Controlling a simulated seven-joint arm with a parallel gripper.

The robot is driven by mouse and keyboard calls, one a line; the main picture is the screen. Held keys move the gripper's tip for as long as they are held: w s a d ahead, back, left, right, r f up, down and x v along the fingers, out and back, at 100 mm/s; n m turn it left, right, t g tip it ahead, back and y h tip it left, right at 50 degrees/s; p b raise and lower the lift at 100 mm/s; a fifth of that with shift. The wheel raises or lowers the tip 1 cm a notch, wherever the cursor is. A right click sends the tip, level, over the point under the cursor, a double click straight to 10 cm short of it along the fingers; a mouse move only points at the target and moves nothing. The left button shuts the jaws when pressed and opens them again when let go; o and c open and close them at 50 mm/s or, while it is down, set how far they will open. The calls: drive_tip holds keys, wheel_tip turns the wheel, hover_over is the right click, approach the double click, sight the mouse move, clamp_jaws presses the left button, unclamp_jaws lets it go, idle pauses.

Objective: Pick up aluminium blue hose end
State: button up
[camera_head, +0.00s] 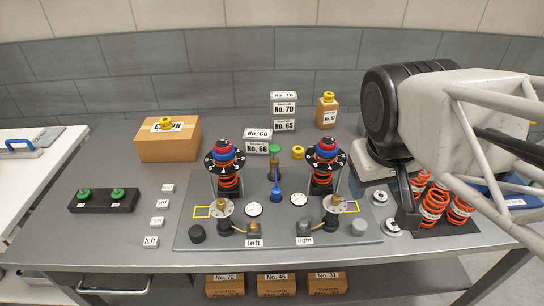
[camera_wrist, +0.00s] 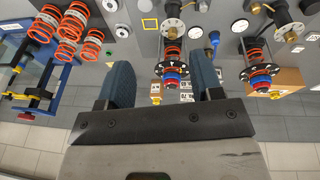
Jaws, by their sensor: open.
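A small blue fitting (camera_head: 277,190) stands near the middle of the grey fixture plate (camera_head: 215,241), in front of a brownish cylinder with a green cap (camera_head: 273,149). It looks like the blue hose end. A blue piece (camera_wrist: 214,38) also shows in the wrist view, just beyond the right-hand finger.
Two upright struts with red and blue tops (camera_head: 225,150) (camera_head: 326,148) flank the middle of the plate. Orange springs (camera_head: 436,204) stand on the right under my arm. Cardboard boxes (camera_head: 168,143) and stacked label blocks (camera_head: 284,110) stand behind.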

drive_tip(key=w+a+n+t+h, duration=0.4)
drive_tip(key=w+n, duration=0.6)
drive_tip(key=n, duration=0.6)
drive_tip(key=w+a+n+t+y, duration=0.2)
drive_tip(key=w+a+n+t, duration=0.4)
drive_tip(key=a+n, duration=0.8)
drive_tip(key=n, duration=0.2)
approach(276, 191)
drive_tip(key=x, duration=0.3)
drive_tip(key=shift+f, duration=0.15)
drive_tip(key=shift+w, duration=0.1)
drive_tip(key=shift+x, duration=1.25)
